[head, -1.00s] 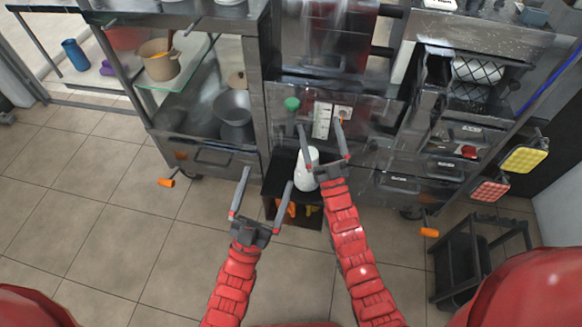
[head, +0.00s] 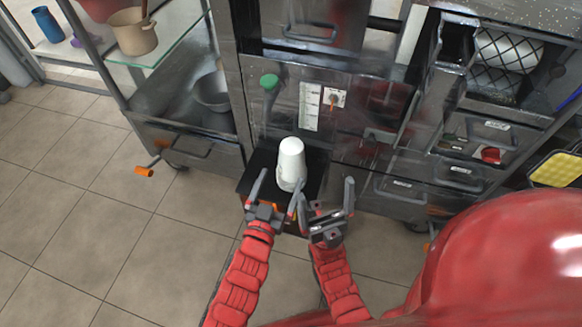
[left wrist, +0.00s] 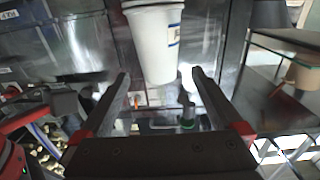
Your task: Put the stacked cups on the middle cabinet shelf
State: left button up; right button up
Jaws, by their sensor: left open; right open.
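The white stacked cups (head: 291,158) stand upright on a small dark stand in front of the machine. My left gripper (head: 280,182) is open, with its fingers spread at the near side of the cups. In the left wrist view the cups (left wrist: 157,45) appear ahead, between the lines of the open fingers (left wrist: 160,78); I see no finger closed on them. My right gripper (head: 325,198) is open and empty, just right of and nearer than the cups. The metal cabinet at left has a glass shelf (head: 180,42) and a lower metal deck (head: 165,95).
A tan pot (head: 132,32) is on the glass shelf and a grey bowl (head: 212,92) on the lower deck. An orange-ended handle (head: 145,171) sticks out from the cabinet's lower front. Drawers (head: 470,165) are at right. The tiled floor at left is clear.

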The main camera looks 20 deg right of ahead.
aim_at(288, 166)
pick_arm(q)
jog(key=x, duration=0.4)
jog(key=shift+b, duration=0.35)
jog(key=shift+w+d+f+b, duration=0.2)
jog(key=shift+w+d+b, duration=0.15)
jog(key=shift+w+d, duration=0.05)
jog(key=b+x, duration=0.1)
jog(key=x, duration=0.3)
jog(key=shift+w+d+f, duration=0.1)
jog(key=c, duration=1.2)
